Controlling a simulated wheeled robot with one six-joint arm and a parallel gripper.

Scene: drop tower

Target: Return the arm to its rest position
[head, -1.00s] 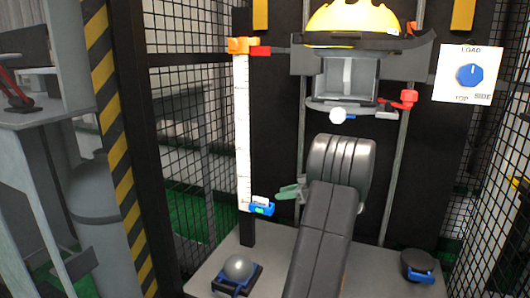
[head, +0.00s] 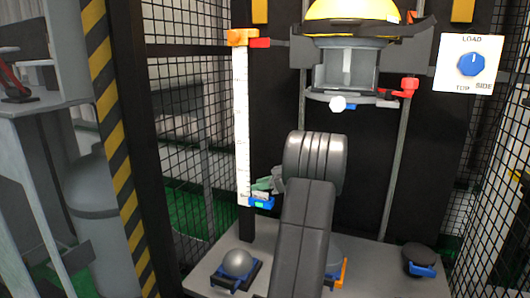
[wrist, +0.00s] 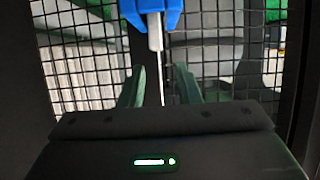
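My gripper (head: 265,184) is at the lower end of the white measuring scale (head: 241,130), beside a small blue slider (head: 261,202) with a green display. In the wrist view my gripper (wrist: 160,75) shows two green fingers spread apart. A white stem (wrist: 155,32) hanging from a blue part (wrist: 150,12) shows between and beyond the fingertips, with gaps on both sides. Whether the fingers touch the slider in the head view cannot be told. My grey arm crosses the middle of the head view.
A drop carriage (head: 347,72) with a yellow dome (head: 350,20) hangs between the rails above my arm. A grey ball (head: 237,262) sits in a blue holder on the base plate. A dark round weight (head: 419,255) stands at right. A dial panel (head: 468,63) is upper right.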

